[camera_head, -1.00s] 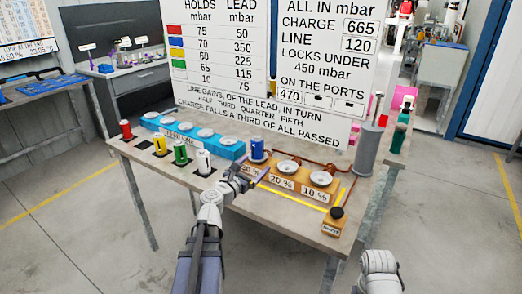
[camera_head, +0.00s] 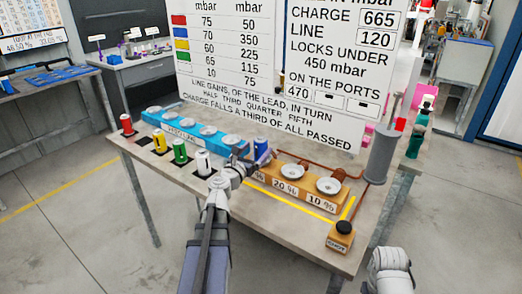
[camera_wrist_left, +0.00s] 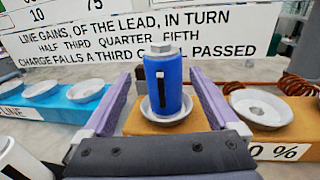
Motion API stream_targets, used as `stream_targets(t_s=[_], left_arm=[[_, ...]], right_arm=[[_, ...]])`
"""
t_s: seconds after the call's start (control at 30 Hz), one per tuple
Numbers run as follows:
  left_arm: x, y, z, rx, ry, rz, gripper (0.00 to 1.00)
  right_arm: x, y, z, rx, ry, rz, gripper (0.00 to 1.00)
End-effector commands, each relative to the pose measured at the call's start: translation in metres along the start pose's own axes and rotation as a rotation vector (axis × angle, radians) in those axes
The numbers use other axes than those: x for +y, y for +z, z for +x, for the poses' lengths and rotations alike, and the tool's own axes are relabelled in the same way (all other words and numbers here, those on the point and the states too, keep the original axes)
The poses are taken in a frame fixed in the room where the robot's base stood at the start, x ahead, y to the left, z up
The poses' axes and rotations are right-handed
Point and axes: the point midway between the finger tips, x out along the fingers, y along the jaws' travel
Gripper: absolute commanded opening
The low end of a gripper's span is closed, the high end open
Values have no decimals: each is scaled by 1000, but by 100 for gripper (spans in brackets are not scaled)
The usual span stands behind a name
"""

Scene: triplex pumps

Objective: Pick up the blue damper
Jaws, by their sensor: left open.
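The blue damper (camera_head: 261,149) is a short blue cylinder with a grey cap and a black-and-white mark. It stands upright in a pale dish on the left end of the tan block (camera_head: 310,198). My left gripper (camera_head: 251,163) reaches it from the front. In the left wrist view, the damper (camera_wrist_left: 166,85) stands between the two purple fingers of my left gripper (camera_wrist_left: 160,98). The fingers are open, with a visible gap on each side of it. My right arm shows at the lower right of the head view, but its fingers do not.
White (camera_head: 203,162), green (camera_head: 180,152), yellow (camera_head: 159,141) and red (camera_head: 127,125) cylinders stand left of the gripper. A blue block (camera_head: 190,126) with empty dishes lies behind them. A black knob (camera_head: 343,228) and grey post (camera_head: 381,152) stand at right.

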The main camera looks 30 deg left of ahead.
Motion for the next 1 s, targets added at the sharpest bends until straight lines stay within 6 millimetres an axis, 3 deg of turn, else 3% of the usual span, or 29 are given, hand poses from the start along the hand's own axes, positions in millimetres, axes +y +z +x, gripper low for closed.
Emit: stream_targets(t_s=[0.27, 0.6, 0.87, 1.0], left_arm=[[-1, 2, 12, 0, -1, 1, 94], [-4, 7, 57, 0, -1, 1, 94], [-5, 7, 59, 0, 0, 1, 94], [-5, 7, 58, 0, 0, 1, 78]], right_arm=[[0, 0, -2, 0, 0, 0, 0], [1, 0, -7, 0, 0, 0, 0], [1, 0, -7, 0, 0, 0, 0], [1, 0, -7, 0, 0, 0, 0]])
